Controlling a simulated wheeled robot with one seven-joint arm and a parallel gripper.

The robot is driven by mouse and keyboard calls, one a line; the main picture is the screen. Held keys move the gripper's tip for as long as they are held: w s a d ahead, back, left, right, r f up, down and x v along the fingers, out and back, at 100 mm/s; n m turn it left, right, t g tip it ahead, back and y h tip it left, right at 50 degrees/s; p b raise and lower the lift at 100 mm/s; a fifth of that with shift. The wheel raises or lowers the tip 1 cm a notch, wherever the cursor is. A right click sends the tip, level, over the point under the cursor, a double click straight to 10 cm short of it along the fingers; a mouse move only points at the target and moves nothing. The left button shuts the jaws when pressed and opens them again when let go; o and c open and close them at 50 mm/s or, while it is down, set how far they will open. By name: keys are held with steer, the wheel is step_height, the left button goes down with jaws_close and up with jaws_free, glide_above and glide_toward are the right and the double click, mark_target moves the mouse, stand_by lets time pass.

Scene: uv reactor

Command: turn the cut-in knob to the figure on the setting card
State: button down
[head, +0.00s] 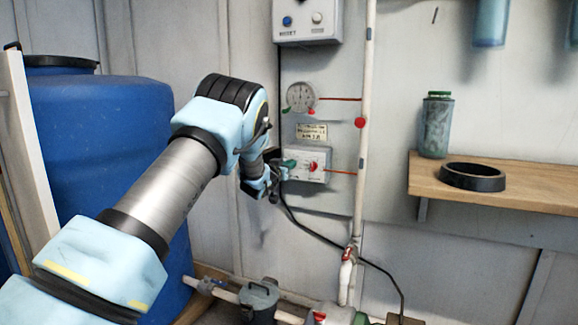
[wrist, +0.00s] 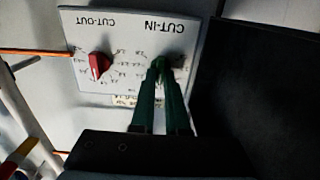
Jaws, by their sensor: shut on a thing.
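The control box (wrist: 120,22) shows upside down in the wrist view, with CUT-IN and CUT-OUT lettering. My gripper (wrist: 160,72) has its two green fingers shut on the cut-in knob (wrist: 159,60), which is mostly hidden between the tips; its pointer cannot be read. The red cut-out knob (wrist: 98,66) stands beside it, untouched. In the head view my gripper (head: 281,170) reaches the left side of the box (head: 318,177), and the red knob (head: 313,166) is to its right. The setting card (head: 311,131) is above the box; its figure is too small to read surely.
A round gauge (head: 301,97) and a grey box with buttons (head: 307,20) are above. A white vertical pipe (head: 362,120) runs close on the right. A blue barrel (head: 95,140) stands left. A wooden shelf (head: 530,186) holds a jar (head: 436,125) and a black ring (head: 472,177).

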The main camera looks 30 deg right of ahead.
steer(key=shift+m+b, duration=0.3)
steer(key=shift+m, duration=0.1)
steer(key=shift+s+d+f+m+b, duration=0.1)
steer(key=shift+m+b, duration=0.65)
steer(key=shift+m, duration=0.55)
steer(key=shift+s+m+b, duration=0.1)
steer(key=shift+m+b, duration=0.65)
steer(key=shift+m, duration=0.55)
steer(key=c, duration=0.9)
jaws_free()
